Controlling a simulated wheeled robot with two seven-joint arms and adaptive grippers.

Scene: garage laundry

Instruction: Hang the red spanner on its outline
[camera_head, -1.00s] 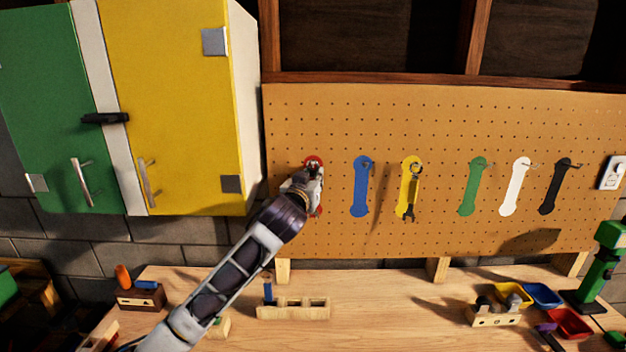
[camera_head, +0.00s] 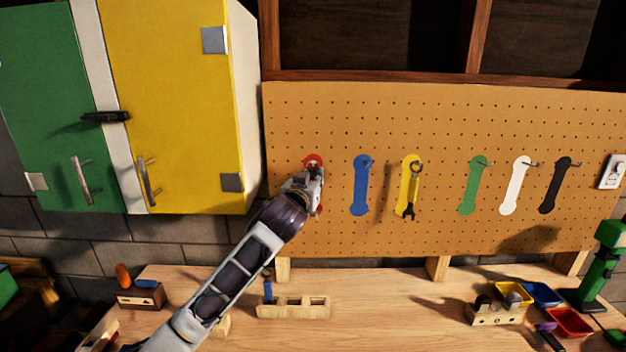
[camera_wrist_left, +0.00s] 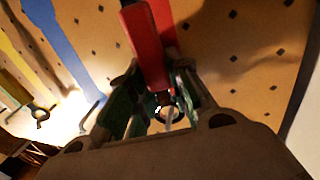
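The red outline (camera_head: 313,159) is at the left end of the pegboard, partly hidden behind my left gripper (camera_head: 315,178). In the left wrist view the red spanner (camera_wrist_left: 146,45) has its red handle running up from between my left fingertips (camera_wrist_left: 157,80), which look closed on it. The handle lies in front of and slightly beside the red outline (camera_wrist_left: 165,22), overlapping it. A dark ring with a bright bit inside (camera_wrist_left: 166,113) shows between the fingers. Whether the ring is over the hook I cannot tell. My right gripper is in neither view.
A blue outline (camera_head: 361,188) is just right of the gripper. A yellow spanner (camera_head: 411,190) hangs on the yellow outline. Green, white and black outlines have bare hooks. A yellow cabinet (camera_head: 170,110) stands close on the left. A wooden block (camera_head: 293,308) is on the bench below.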

